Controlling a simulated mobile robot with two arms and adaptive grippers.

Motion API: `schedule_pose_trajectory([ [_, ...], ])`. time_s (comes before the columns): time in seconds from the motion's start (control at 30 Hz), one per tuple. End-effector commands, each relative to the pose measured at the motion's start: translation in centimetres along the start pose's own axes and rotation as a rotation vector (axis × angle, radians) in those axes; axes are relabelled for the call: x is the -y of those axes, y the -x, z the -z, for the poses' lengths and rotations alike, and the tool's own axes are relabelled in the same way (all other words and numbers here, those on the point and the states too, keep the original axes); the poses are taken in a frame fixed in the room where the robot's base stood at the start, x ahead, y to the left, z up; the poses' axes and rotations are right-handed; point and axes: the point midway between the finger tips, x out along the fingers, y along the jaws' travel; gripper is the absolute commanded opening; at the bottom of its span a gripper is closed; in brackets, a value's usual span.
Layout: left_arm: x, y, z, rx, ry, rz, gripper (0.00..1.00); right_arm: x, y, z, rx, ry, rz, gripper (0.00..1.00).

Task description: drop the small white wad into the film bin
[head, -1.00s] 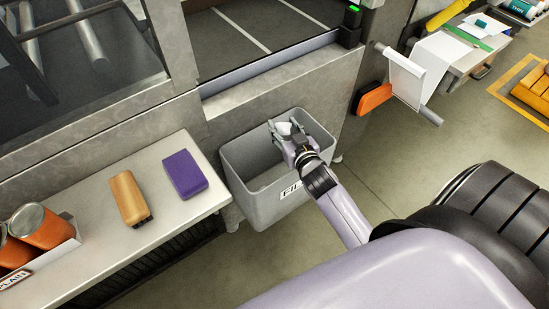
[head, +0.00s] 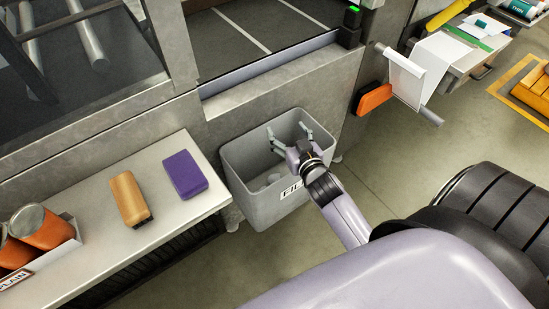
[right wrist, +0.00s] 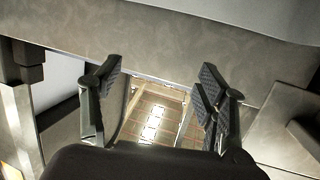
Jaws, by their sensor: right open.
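The grey film bin (head: 247,160) stands on the floor against the machine's front, its label partly covered by my right arm. My right gripper (head: 288,132) is over the bin's mouth, open, with nothing between its fingers. The right wrist view shows the same gripper (right wrist: 160,88) with its two dark fingers spread and empty. My left gripper is not in view.
A steel bench (head: 85,217) at left holds a tan block (head: 129,200), a purple block (head: 184,174) and orange cans (head: 42,228). An orange handle (head: 374,100) and a white paper sheet (head: 403,79) are right of the bin. The machine wall (head: 285,88) rises behind it.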

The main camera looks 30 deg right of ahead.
Motion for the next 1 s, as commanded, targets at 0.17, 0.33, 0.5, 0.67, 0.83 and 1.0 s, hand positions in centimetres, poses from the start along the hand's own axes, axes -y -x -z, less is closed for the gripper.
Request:
schedule_pose_trajectory([
  [0.17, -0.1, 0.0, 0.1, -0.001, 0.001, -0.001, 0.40, 0.0, 4.0, -0.1, 0.004, -0.001, -0.001, 0.67],
  [0.33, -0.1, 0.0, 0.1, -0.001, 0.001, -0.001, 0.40, -0.1, 7.2, -0.1, 0.003, 0.000, -0.002, 0.67],
  [0.5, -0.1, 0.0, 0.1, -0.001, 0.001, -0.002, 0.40, 0.0, 9.0, -0.1, 0.001, 0.000, -0.001, 0.67],
  [0.67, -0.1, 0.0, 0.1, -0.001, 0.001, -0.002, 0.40, 0.0, 9.5, 0.0, 0.000, 0.001, -0.001, 0.67],
  [0.83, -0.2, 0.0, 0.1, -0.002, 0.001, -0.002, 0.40, 0.0, 9.5, 0.0, 0.000, 0.001, -0.001, 0.67],
  [1.0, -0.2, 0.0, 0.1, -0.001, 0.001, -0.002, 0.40, 0.0, 9.5, 0.0, 0.000, 0.001, 0.000, 0.67],
])
